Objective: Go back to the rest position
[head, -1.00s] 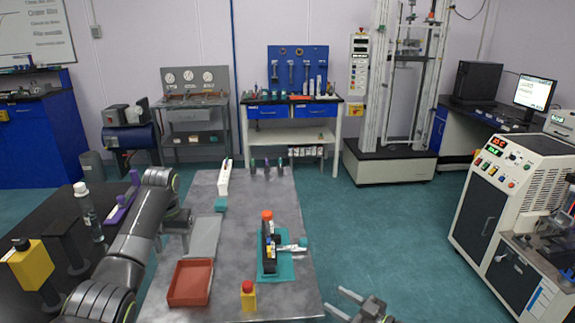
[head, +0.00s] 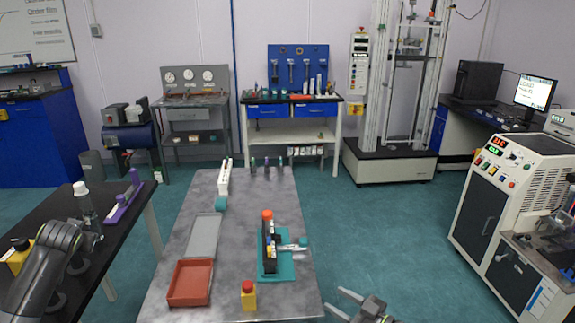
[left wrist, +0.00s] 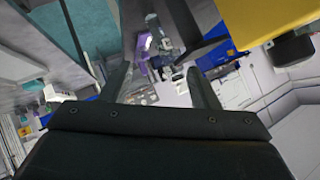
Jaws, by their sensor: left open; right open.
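My right gripper (head: 358,304) is open and empty at the bottom of the head view, just right of the grey table (head: 180,240), over the floor. My left arm comes in at the lower left of the head view, over the black table, and its fingers cannot be made out there. In the left wrist view my left gripper (left wrist: 160,85) shows two spread fingers with nothing between them.
The grey table bears a red tray (head: 190,283), a teal mat (head: 286,268) with a black rack, and a yellow bottle (head: 248,295). The black table (head: 130,232) stands left, with a yellow block (head: 15,258). A white machine (head: 490,215) stands right; open floor lies between.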

